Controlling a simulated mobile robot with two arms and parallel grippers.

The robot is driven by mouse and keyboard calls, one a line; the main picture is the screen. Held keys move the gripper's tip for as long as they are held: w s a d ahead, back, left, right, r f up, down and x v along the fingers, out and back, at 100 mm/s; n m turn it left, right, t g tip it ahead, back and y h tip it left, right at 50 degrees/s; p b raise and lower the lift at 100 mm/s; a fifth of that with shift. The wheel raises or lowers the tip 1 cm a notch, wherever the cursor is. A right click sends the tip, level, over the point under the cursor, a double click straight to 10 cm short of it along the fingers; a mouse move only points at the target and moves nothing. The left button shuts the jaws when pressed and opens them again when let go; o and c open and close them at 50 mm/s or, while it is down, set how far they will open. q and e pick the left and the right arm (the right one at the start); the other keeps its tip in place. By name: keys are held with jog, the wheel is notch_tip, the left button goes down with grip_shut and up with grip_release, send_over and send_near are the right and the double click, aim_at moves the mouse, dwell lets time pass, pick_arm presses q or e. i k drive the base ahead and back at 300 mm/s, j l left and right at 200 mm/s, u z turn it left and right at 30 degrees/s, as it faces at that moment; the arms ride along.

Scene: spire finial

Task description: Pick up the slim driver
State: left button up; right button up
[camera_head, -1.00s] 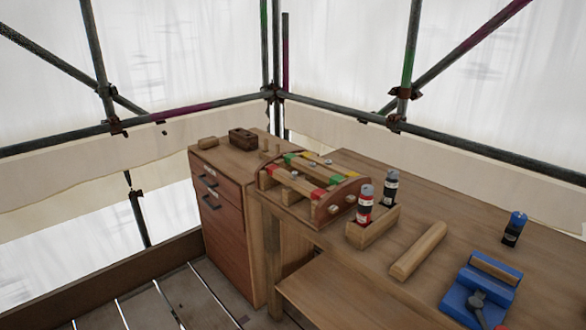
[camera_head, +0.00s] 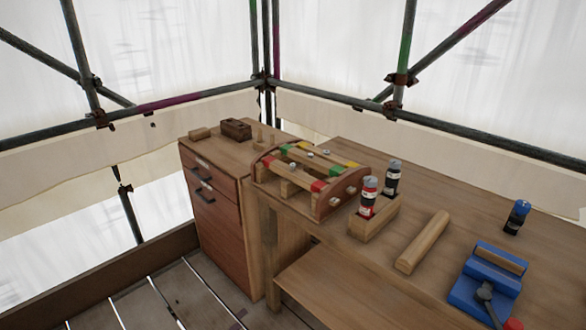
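I cannot pick out a slim driver for certain in this view. A wooden rack with curved end boards (camera_head: 327,202) stands on the workbench, its rails marked with red, green and yellow bands. Small grey metal pieces show among the rails, too small to name. Neither of my grippers is in view.
A drawer cabinet (camera_head: 215,215) stands left.

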aim_at(368, 197)
jog(key=i+l+z, duration=0.25)
jog(key=l+z, duration=0.15)
jog(key=i+l+z, duration=0.35)
jog(key=k+j, duration=0.05)
